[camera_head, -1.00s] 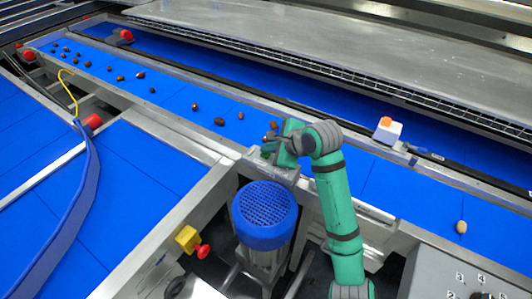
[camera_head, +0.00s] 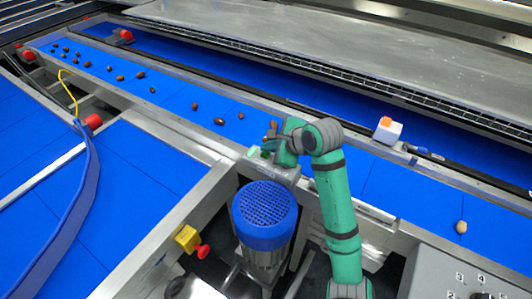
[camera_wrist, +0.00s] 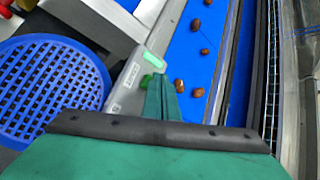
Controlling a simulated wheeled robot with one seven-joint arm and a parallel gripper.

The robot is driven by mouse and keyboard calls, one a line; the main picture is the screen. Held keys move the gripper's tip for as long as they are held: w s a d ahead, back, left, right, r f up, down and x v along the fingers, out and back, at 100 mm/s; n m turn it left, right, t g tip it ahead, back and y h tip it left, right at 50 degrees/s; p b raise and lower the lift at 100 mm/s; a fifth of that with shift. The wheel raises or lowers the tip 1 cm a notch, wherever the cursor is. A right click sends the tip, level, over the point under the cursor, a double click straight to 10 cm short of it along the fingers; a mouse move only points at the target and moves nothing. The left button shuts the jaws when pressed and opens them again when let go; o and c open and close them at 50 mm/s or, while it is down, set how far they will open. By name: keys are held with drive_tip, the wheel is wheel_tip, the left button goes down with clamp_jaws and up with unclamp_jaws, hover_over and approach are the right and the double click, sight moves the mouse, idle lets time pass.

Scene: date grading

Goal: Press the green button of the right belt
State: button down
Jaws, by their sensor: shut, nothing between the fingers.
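A grey control box (camera_head: 270,171) sits on the near edge of the belt with dates on it. It also shows in the wrist view (camera_wrist: 125,88). A pale green lit piece (camera_head: 254,151) is at its left end, and in the wrist view it is a bright pale rectangle (camera_wrist: 153,59). A small darker green button (camera_wrist: 146,80) shows beside my fingertips. My gripper (camera_wrist: 161,82) is shut and empty, pointing down over the box; I cannot tell whether it touches the button. In the head view my gripper (camera_head: 271,151) partly covers the box top.
The blue belt (camera_head: 170,105) carries several dates (camera_head: 219,121). A blue-capped motor (camera_head: 265,210) stands just below the box. A yellow box with a red knob (camera_head: 187,238) is at lower left. A white-and-orange device (camera_head: 388,130) stands to the right.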

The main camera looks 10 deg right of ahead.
sight(268, 155)
drive_tip(key=shift+r, duration=0.4)
drive_tip(key=shift+r, duration=0.1)
drive_tip(key=shift+r, duration=2.4)
